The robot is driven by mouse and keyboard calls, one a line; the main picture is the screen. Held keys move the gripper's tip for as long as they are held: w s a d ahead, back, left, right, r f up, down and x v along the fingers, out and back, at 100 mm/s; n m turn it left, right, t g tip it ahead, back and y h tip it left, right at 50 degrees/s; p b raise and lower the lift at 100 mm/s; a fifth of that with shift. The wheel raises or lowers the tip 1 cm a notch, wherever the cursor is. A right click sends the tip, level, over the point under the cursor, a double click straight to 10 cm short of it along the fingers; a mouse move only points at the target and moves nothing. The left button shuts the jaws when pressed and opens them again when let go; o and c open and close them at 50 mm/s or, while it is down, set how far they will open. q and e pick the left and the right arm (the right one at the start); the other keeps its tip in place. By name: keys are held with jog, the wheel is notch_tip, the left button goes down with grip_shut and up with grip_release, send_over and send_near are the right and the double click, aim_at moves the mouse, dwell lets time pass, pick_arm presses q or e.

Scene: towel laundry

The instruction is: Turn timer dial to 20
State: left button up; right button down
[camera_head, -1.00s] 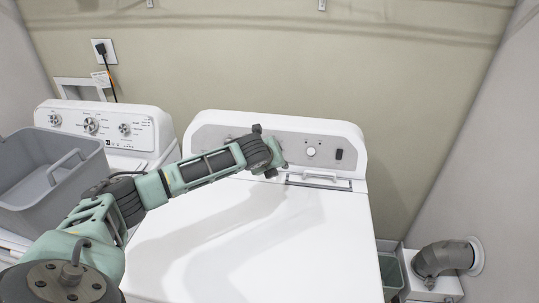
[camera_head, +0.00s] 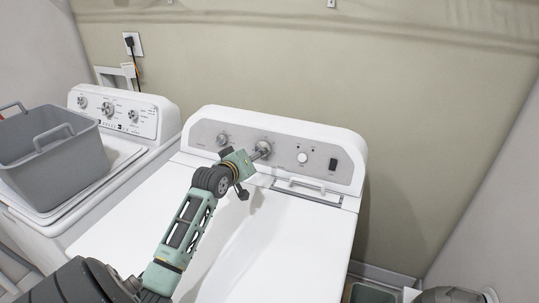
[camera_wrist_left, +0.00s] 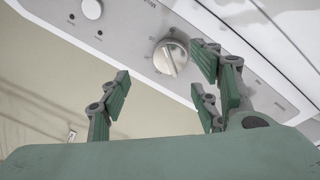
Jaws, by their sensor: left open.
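The white dryer's control panel (camera_head: 283,151) has a large silver dial (camera_head: 264,148), a smaller dial (camera_head: 223,139), a white knob (camera_head: 303,158) and a black switch (camera_head: 333,164). My left gripper (camera_head: 252,172) is open and empty in front of the panel, at the large dial. In the left wrist view the large dial (camera_wrist_left: 171,58) has a ridge across its face. It lies between the open fingers of my left gripper (camera_wrist_left: 163,66) in the picture, nearer the right-hand fingers, and no contact is clear. My right gripper is out of view.
A washer (camera_head: 145,108) stands left of the dryer, with a grey basket (camera_head: 70,160) on top. The dryer's top (camera_head: 265,225) is clear apart from my arm above it. A wall rises close behind the panel. A grey bin (camera_head: 372,293) stands at the lower right.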

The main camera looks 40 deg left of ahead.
pick_arm(q)
jog(key=shift+n, duration=0.5)
jog(key=w+a+b, duration=0.1)
jog(key=b, duration=0.1)
jog(key=w+f+b, duration=0.1)
jog(key=w+b, duration=0.1)
jog(key=w+a+f+b, duration=0.1)
jog(key=shift+w+a+f+b, duration=0.2)
jog(key=shift+w+a+b, duration=0.1)
jog(key=shift+b, duration=0.1)
jog(key=shift+w+a+b, duration=0.3)
jog(key=shift+w+b, duration=0.4)
jog(key=shift+w, duration=0.15)
